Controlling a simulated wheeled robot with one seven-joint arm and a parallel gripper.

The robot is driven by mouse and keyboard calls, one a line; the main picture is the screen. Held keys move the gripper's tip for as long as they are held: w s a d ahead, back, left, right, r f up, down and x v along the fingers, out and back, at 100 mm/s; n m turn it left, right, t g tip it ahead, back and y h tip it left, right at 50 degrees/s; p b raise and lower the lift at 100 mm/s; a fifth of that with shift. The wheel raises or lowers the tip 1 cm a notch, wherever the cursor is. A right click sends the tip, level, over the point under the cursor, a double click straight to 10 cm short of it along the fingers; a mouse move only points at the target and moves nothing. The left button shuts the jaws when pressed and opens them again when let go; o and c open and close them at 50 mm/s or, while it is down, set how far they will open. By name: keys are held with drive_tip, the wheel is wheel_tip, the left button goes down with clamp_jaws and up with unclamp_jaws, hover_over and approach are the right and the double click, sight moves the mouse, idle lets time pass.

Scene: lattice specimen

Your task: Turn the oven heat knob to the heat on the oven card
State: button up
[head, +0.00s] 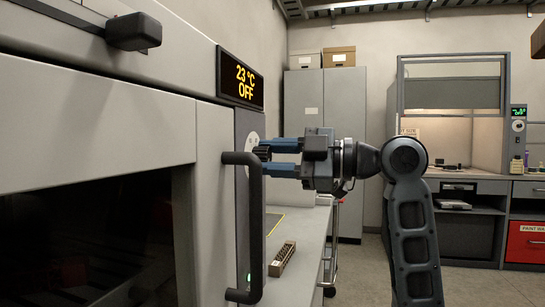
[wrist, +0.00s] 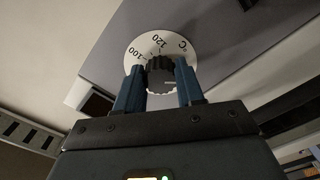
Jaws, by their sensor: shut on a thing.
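The oven (head: 100,130) fills the left side of the head view. Its display (head: 241,80) reads 23 °C and OFF. The dark ribbed heat knob (head: 262,154) sits on the side panel below the display. In the wrist view the knob (wrist: 160,66) stands in front of a white round dial (wrist: 141,46) with 100, 120 and °C legible. My gripper (head: 268,158) is shut on the knob, with one blue finger on each side; it also shows in the wrist view (wrist: 160,78). The knob's exact setting is hard to read. I see no legible oven card.
The oven's dark vertical handle (head: 243,225) stands close to my fingers on the left. A bench (head: 300,240) below bears a small brown block with holes (head: 282,258). A grey cabinet (head: 325,120) and a fume hood (head: 450,90) stand farther back.

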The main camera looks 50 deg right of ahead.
drive_tip(key=m+p, duration=0.3)
drive_tip(key=m, duration=0.2)
drive_tip(key=shift+r, duration=0.1)
drive_tip(key=m+p, duration=0.5)
drive_tip(key=shift+a+m, duration=0.1)
drive_tip(key=shift+m, duration=0.3)
drive_tip(key=m+p, duration=0.7)
drive_tip(key=shift+p, duration=0.3)
drive_tip(key=m+p, duration=0.3)
drive_tip(key=o, duration=1)
drive_tip(key=shift+o, duration=0.2)
drive_tip(key=shift+s, duration=0.1)
drive_tip(key=b+v, duration=0.1)
drive_tip(key=v, duration=0.6)
drive_tip(key=shift+s, duration=0.35)
